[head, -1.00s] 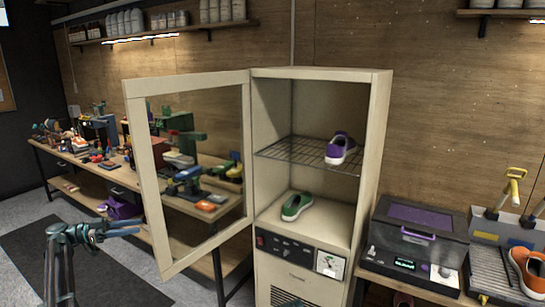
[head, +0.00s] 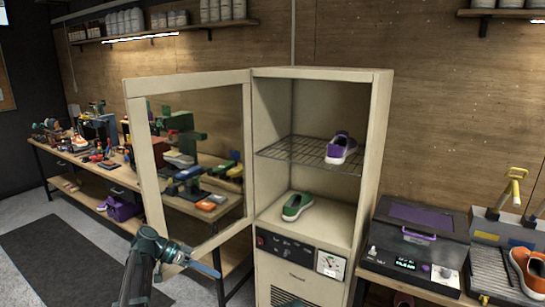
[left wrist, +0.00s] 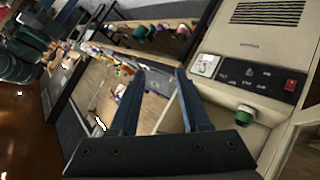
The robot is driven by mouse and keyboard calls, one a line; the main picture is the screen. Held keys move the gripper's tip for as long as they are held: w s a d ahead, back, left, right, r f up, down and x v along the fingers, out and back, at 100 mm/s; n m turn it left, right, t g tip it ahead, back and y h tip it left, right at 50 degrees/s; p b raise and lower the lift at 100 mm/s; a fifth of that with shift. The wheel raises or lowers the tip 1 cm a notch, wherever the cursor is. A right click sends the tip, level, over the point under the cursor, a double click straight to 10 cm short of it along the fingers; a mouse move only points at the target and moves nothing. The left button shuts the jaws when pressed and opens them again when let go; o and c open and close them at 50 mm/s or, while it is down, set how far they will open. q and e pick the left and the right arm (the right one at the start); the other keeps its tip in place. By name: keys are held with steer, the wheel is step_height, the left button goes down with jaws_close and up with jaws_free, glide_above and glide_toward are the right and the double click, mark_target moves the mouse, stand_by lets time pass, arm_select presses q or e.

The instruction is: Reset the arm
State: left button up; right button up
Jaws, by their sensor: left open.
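My left gripper (head: 203,268) is low in the head view, in front of the open glass door of the cabinet. In the left wrist view its two dark blue fingers (left wrist: 158,95) are apart with nothing between them. The cabinet (head: 377,130) stands open, its framed door (head: 133,150) swung out to the left. A purple and white sneaker (head: 341,149) sits on the wire rack, and a green sneaker (head: 297,207) sits on the floor of the compartment. My right gripper is not in view.
A workbench (head: 115,172) cluttered with tools runs along the left wall. A grey machine with a purple lid (head: 420,222) stands right of the cabinet. An orange sneaker (head: 528,270) is at the far right. The floor at left is open, with a dark mat (head: 60,260).

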arm_select(q)
steer(key=s+d+f+n+g+y, duration=0.1)
steer(key=s+d+f+n+y, duration=0.2)
steer(key=s+d, duration=0.4)
steer(key=s+d+f+g+y, duration=0.1)
steer(key=s+d+f+y, duration=0.4)
steer(key=s, duration=0.4)
steer(key=s+f+n+y, duration=0.1)
steer(key=s+y, duration=0.1)
steer(key=s, duration=0.3)
steer(key=s+d+f+n+t+y, duration=0.1)
steer(key=s+y, duration=0.2)
steer(key=s, duration=0.1)
steer(key=shift+s+n+t, duration=0.3)
steer(key=shift+s+n, duration=0.1)
